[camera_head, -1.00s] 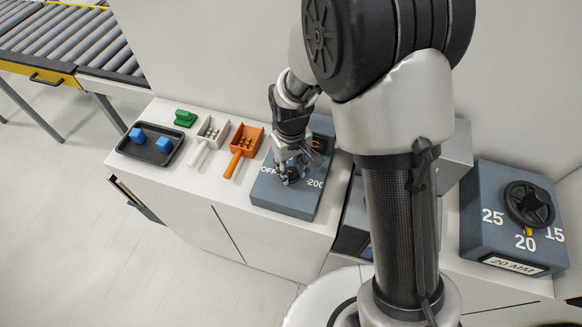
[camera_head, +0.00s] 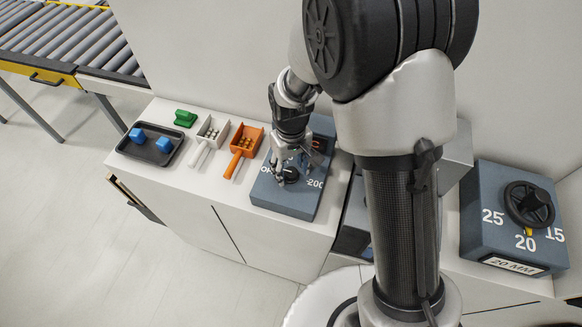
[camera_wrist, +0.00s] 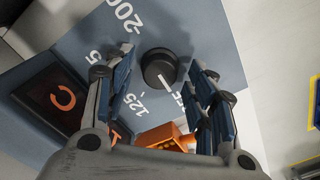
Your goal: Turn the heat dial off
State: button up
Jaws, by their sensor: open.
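The heat dial (camera_head: 291,175) is a round black knob on a blue-grey box (camera_head: 285,203). In the wrist view, the dial (camera_wrist: 157,66) has a white pointer mark directed at a partly hidden label on the lower right, away from "-200" at the top. My gripper (camera_head: 293,169) is open above the box. In the wrist view, my gripper's fingers (camera_wrist: 162,62) stand on either side of the dial, with gaps visible. I cannot tell their exact height above it. The "OFF" label is partly covered in the head view.
An orange scoop (camera_head: 240,151) and a white scoop (camera_head: 206,139) lie left of the box. Further left are a black tray (camera_head: 135,154) with blue blocks and a green object (camera_head: 185,118). A second dial box (camera_head: 480,235) stands at the right.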

aim_at(292, 172)
notch_tip(292, 172, up, 12)
dwell(0.4)
jog(key=shift+f, duration=0.15)
jog(key=s+d+r+m+t+b, duration=0.2)
jog(key=s+d+b, duration=0.2)
jog(key=s, duration=0.5)
jog(key=s+d+r+m+t+b, duration=0.2)
jog(key=s+d+r+m+b, duration=0.1)
jog(key=s+d, duration=0.5)
jog(key=shift+s+d+t+b, duration=0.3)
jog(key=shift+s+b, duration=0.1)
jog(key=shift+s, duration=0.8)
